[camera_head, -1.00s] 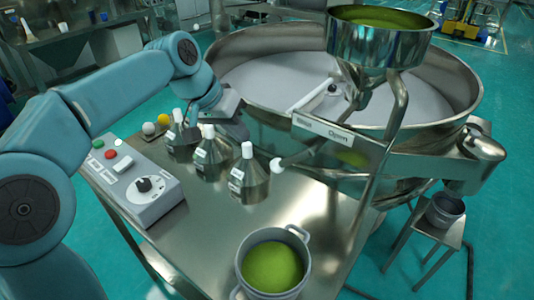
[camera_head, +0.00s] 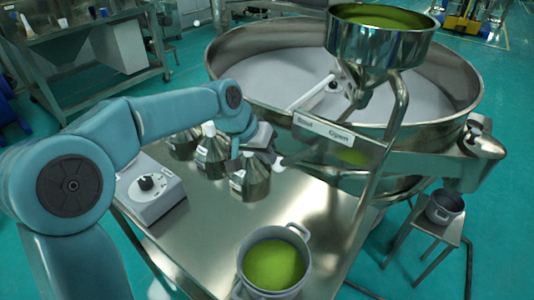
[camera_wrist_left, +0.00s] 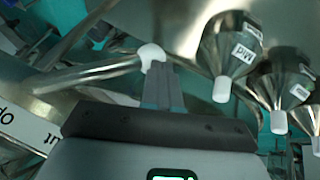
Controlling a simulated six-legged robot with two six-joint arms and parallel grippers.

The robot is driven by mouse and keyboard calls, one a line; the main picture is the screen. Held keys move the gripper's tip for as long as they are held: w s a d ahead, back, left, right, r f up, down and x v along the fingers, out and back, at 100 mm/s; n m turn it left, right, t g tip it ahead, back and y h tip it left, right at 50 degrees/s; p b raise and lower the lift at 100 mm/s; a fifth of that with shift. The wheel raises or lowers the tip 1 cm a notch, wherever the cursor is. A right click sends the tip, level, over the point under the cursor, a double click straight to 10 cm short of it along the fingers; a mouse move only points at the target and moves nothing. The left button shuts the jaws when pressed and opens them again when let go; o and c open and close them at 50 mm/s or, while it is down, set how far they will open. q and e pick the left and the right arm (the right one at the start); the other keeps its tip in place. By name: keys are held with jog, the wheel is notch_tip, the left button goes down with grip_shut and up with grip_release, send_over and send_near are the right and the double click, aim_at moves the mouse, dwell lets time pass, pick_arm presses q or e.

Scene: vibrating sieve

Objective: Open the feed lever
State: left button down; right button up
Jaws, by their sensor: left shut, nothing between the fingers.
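The feed lever is a thin metal rod with a white ball knob (camera_head: 279,163) at its end. It sticks out to the left below the sign (camera_head: 323,131) marked "Shut" on the left and "Open" on the right. My left gripper (camera_head: 270,155) is shut and empty, with its fingertips close beside the knob. In the left wrist view the shut fingers (camera_wrist_left: 162,85) point at the white knob (camera_wrist_left: 152,54), and the rod runs off to the left. I cannot tell whether they touch. My right gripper is not in view.
The hopper (camera_head: 380,45) of green powder stands above the wide sieve pan (camera_head: 235,50). Several metal funnel-shaped bottles (camera_head: 255,183) stand left of the knob. A pot of green powder (camera_head: 273,262) and a control box (camera_head: 150,190) are on the table. The table's middle is clear.

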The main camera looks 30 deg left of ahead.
pick_arm(q)
jog(key=d+f+n+h+b, duration=0.2)
jog(key=d+f+h+b, duration=0.5)
jog(key=b, duration=0.6)
jog(key=s+d+r+n+t+h+b, duration=0.1)
jog(key=s+d+n+h+b, duration=0.1)
jog(key=d+h+b, duration=0.6)
jog(key=shift+d+r+n+b, duration=0.2)
jog(key=shift+r+n+b, duration=0.3)
jog(key=shift+b, duration=1.8)
jog(key=shift+f, duration=0.1)
jog(key=shift+f, duration=0.15)
